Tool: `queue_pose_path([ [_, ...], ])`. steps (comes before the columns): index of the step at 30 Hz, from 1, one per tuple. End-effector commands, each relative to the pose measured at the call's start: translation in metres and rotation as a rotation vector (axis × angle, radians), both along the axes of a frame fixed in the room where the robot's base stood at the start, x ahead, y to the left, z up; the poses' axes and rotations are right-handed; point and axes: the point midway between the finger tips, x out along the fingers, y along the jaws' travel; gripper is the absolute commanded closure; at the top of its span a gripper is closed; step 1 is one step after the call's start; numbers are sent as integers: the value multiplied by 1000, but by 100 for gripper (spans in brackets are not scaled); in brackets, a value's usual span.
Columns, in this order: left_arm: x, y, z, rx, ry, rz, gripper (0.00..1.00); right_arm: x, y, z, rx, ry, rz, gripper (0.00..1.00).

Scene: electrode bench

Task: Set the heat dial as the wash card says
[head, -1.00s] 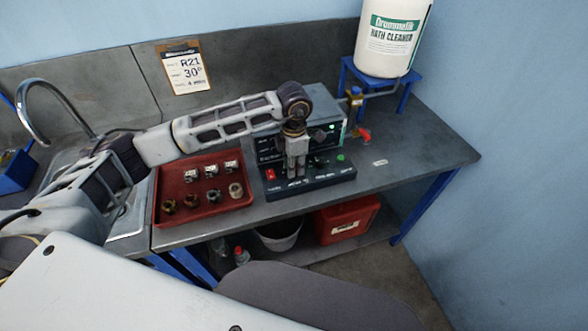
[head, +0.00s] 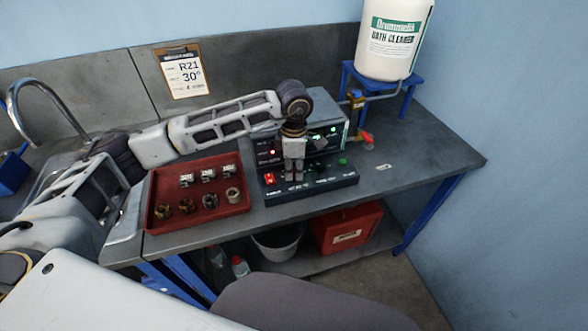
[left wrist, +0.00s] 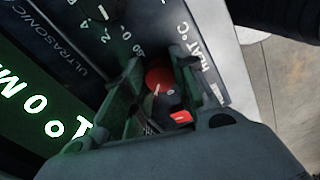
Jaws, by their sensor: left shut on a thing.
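The wash card (head: 184,72) hangs on the back wall and reads R21, 30° and a time line too small to read surely. The dark ultrasonic unit (head: 330,182) stands on the bench with lit displays. My left gripper (head: 294,180) points down at its front panel. In the left wrist view, my left gripper (left wrist: 165,85) is shut around the red heat dial (left wrist: 158,78), beside the "HEAT °C" lettering. The dial shows a pale pointer line. The fingers hide part of its scale. My right gripper is not in view.
A red tray (head: 222,205) with several small fittings lies left of the unit. A bath cleaner container (head: 393,45) stands on a blue stand at the back right, with a red-handled tap (head: 367,137) below. A sink tap (head: 42,84) is at left. The bench's right end is mostly clear.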

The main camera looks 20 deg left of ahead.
Motion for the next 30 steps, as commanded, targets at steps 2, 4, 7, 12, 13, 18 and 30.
queue_pose_path([
  [2,0,0,1,0,-1,1,97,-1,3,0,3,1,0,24],
  [4,0,0,1,0,-1,1,97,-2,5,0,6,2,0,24],
  [7,0,0,1,0,-1,2,67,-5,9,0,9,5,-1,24],
  [12,0,0,0,0,-1,2,50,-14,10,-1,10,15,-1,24],
  [13,0,0,0,0,-1,2,50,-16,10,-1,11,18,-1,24],
  [18,0,0,0,0,0,2,50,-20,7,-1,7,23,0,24],
  [30,1,0,17,0,-2,2,50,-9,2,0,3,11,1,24],
])
